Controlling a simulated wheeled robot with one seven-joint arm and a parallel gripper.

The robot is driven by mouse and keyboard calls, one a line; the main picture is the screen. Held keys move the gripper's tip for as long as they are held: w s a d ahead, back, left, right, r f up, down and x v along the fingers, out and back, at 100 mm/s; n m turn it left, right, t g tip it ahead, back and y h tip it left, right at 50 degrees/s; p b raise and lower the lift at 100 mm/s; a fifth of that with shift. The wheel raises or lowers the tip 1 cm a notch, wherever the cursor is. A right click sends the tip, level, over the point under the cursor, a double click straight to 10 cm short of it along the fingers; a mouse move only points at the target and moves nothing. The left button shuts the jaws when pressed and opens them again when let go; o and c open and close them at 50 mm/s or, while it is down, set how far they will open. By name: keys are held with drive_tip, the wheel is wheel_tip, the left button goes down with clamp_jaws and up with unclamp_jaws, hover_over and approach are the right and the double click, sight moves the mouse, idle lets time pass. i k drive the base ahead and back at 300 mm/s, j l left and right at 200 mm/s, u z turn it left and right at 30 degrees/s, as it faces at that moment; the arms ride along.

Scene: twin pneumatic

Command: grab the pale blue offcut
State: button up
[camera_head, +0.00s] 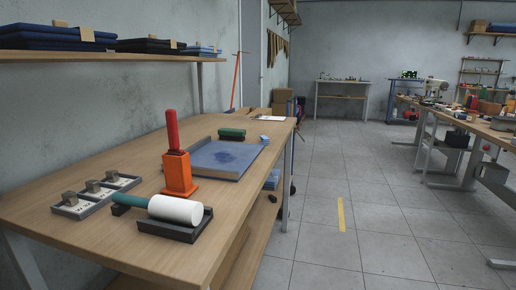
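A small pale blue piece (264,140), probably the offcut, lies on the wooden workbench (95,250) near its right edge, just right of the blue slab. It is small and far, so its exact shape is hard to tell. Another bluish stack (272,178) shows beneath the bench top at the right, partly hidden by the bench edge. My gripper is not in view.
The bench also holds a blue slab in a tray (222,175), a green roll (232,133), an orange block with red handle (178,172), a white cylinder on a dark holder (176,209) and a grey tray (70,211). Open floor (370,215) lies right.

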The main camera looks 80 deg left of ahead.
sight(264, 140)
drive_tip(key=l+u, duration=0.15)
drive_tip(key=u, duration=0.25)
drive_tip(key=k+l+u, duration=0.1)
drive_tip(key=u, duration=0.3)
drive_tip(key=j+u, duration=0.1)
drive_tip(key=u, duration=0.35)
drive_tip(key=j+u, duration=0.1)
drive_tip(key=u, duration=0.35)
drive_tip(key=i+j+u, duration=0.1)
drive_tip(key=u, duration=0.4)
